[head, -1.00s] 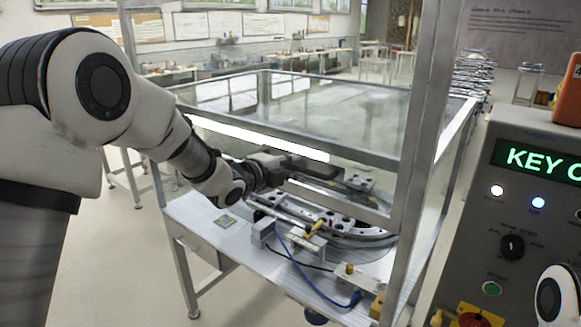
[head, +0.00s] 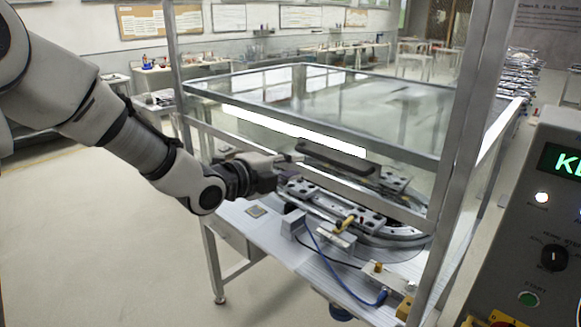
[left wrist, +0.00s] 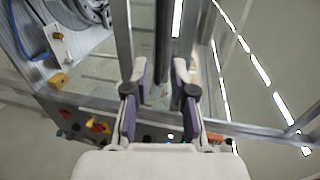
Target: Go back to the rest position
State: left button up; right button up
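My left gripper (head: 288,165) comes in from the left at the near side of the framed glass enclosure (head: 330,105). In the left wrist view its two purple-lined fingers (left wrist: 160,85) stand apart. A grey bar shows in the gap beyond them, and I see nothing gripped. The round ring track (head: 400,235) with its metal rail and blocks sits on the table to the right of and below this gripper. A dark bar (head: 335,158) lies just beyond the gripper; whether they touch is unclear. My right gripper is not in view.
A metal upright (head: 468,130) stands right of the gripper. A control console (head: 545,230) with a green display is at the right edge. A blue cable (head: 340,280) and a small square plate (head: 256,211) are on the table (head: 240,222). The floor at left is open.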

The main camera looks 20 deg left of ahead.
pick_arm(q)
jog(key=shift+w+d, duration=0.1)
jog(key=shift+f, duration=0.1)
jog(key=s+d+f+n+g+y+b, duration=0.1)
jog(key=s+f+g, duration=0.3)
jog(key=f, duration=1.3)
jog(key=s+d+f+n+g+y, duration=0.1)
jog(key=s+d+f+g, duration=0.2)
jog(key=f, duration=1.3)
jog(key=s+a+f+n+g+y, duration=0.1)
jog(key=s+f+n+g, duration=0.1)
jog(key=s+f+n, duration=0.3)
jog(key=s+a+f+n+g+y, duration=0.1)
jog(key=s+f+n+g, duration=0.2)
jog(key=s, duration=1)
jog(key=s+a+f+n+g+y, duration=0.1)
jog(key=s+a+f+n+g, duration=0.1)
jog(key=s+f+n, duration=0.7)
jog(key=s+n+b, duration=0.1)
jog(key=n, duration=0.2)
jog(key=shift+n+g, duration=0.3)
jog(key=shift+g, duration=0.1)
